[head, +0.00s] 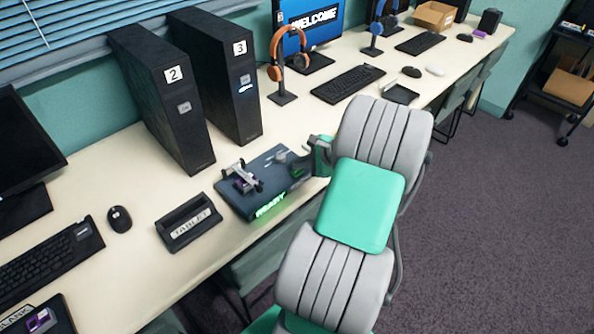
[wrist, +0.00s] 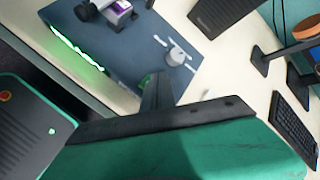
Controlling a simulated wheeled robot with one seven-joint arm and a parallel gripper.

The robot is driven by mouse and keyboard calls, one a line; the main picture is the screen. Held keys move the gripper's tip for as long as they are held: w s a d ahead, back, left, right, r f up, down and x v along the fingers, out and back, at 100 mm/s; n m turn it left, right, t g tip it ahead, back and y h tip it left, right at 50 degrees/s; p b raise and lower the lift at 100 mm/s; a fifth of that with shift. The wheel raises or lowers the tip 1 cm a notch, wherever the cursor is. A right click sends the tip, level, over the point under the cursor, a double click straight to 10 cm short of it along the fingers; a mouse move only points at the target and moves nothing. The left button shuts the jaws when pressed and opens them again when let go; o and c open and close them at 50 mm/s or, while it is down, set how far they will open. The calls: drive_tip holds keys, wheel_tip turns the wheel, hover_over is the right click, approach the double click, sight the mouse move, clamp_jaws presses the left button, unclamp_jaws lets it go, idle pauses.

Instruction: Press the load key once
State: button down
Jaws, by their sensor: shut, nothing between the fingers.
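A dark blue board (head: 235,203) lies on the long table, with a green lit READY sign (head: 270,206) on its front edge. A small grey and purple device (head: 243,178) stands on its left part. My gripper (head: 304,166) is shut and empty at the board's right end. Whether it touches anything is unclear.
Black towers 2 (head: 165,100) and 3 (head: 215,80) stand behind the board. A TABLET holder (head: 188,222) and a mouse (head: 119,219) are left of it. An orange headphone stand (head: 283,97) and a keyboard (head: 348,84) are beyond. Bare table lies around the board.

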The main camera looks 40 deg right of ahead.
sight(300, 172)
drive_tip(key=shift+f, duration=0.6)
idle(0.5)
drive_tip(key=shift+r, duration=0.15)
drive_tip(key=shift+r+p, duration=0.75)
drive_tip(key=shift+p, duration=0.2)
drive_tip(key=shift+r, duration=0.1)
wheel_tip(300, 172, up, 5)
drive_tip(key=p, duration=0.5)
